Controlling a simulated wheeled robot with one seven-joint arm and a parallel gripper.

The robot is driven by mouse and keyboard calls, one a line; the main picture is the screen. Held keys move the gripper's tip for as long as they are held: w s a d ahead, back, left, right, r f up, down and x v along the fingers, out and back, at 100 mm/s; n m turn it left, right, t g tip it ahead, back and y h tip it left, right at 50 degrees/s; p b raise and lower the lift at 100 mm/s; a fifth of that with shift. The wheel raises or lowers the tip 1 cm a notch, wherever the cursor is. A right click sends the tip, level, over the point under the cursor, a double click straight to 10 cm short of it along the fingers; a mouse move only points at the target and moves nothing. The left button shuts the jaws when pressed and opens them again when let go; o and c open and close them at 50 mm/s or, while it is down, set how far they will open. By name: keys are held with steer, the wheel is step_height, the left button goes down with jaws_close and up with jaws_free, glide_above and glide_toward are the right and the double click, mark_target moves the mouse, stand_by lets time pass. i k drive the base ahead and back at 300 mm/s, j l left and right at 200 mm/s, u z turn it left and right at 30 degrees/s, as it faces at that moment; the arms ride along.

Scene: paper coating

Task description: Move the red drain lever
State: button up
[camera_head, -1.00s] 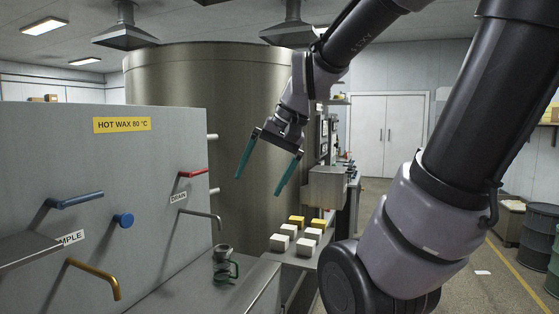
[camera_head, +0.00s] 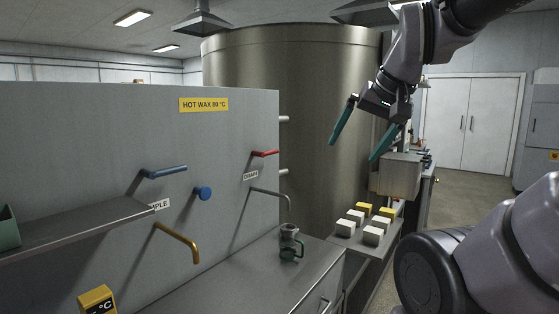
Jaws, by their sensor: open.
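The red drain lever (camera_head: 265,154) sticks out from the grey panel (camera_head: 100,140), near its right edge. A "DRAIN" label (camera_head: 250,176) is just below it, and a thin grey spout (camera_head: 270,192) comes out lower down. My gripper (camera_head: 357,140) has two teal fingers, spread apart and empty, pointing down and left. In the picture it is to the right of the lever and well apart from it, in front of the large steel tank (camera_head: 290,100).
A blue lever (camera_head: 165,172), blue knob (camera_head: 203,193) and brass spout (camera_head: 178,240) are left on the panel. A metal cup with a green handle (camera_head: 290,242) stands on the steel counter (camera_head: 225,280). White and yellow blocks (camera_head: 372,235) sit on a shelf at right.

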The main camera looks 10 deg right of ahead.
mark_target(254, 153)
steer(key=i+l+u, duration=0.1)
steer(key=l, duration=0.25)
steer(key=i+l+u, duration=0.1)
steer(key=i+l, duration=0.2)
steer(key=i+l+u, duration=0.1)
steer(key=l, duration=0.35)
steer(key=i+l, duration=0.25)
steer(key=l, duration=0.2)
steer(key=j+u, duration=0.05)
